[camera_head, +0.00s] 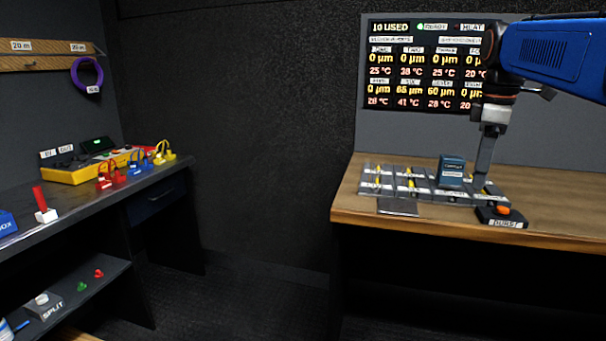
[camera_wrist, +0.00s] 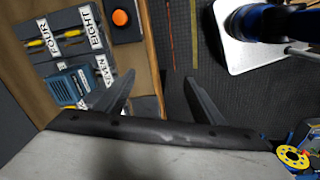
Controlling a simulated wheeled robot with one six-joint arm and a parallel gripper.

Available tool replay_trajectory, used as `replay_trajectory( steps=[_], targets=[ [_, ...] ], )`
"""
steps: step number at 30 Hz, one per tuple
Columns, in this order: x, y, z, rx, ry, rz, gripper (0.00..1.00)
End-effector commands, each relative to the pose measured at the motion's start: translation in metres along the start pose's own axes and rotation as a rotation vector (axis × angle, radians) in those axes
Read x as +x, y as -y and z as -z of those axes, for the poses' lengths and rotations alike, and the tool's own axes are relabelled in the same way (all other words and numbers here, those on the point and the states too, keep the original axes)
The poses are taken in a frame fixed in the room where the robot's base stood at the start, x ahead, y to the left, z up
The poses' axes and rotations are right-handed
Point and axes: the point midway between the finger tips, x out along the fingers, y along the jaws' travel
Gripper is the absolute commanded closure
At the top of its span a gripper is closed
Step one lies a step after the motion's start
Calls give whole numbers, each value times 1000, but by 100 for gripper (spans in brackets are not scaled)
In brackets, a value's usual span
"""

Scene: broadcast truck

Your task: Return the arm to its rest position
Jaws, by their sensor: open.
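My blue arm (camera_head: 550,52) reaches in from the upper right in the head view, over the wooden bench. My gripper (camera_head: 481,180) points down beside the blue box on the labelled tray. In the wrist view, my gripper (camera_wrist: 158,88) has its two fingers spread wide with nothing between them. The left finger overlaps the edge of the tray area, and dark floor shows between the fingers. How high the fingertips are above the bench is hard to tell.
The wooden bench (camera_head: 560,213) holds the labelled tray (camera_head: 375,181), the blue box (camera_head: 452,170) and a black box with an orange button (camera_head: 502,211). A display (camera_head: 425,65) stands behind. The left bench (camera_head: 95,196) holds coloured connectors. Floor between benches is clear.

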Motion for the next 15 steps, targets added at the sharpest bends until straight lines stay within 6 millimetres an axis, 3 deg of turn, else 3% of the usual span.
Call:
replay_trajectory(
  steps=[1,8,15],
  targets=[
    [6,17,0,39,-7,-13,38],
    [46,85,-4,267,-52,-73,38],
    [100,155,-15,503,-120,-118,38]
  ],
)
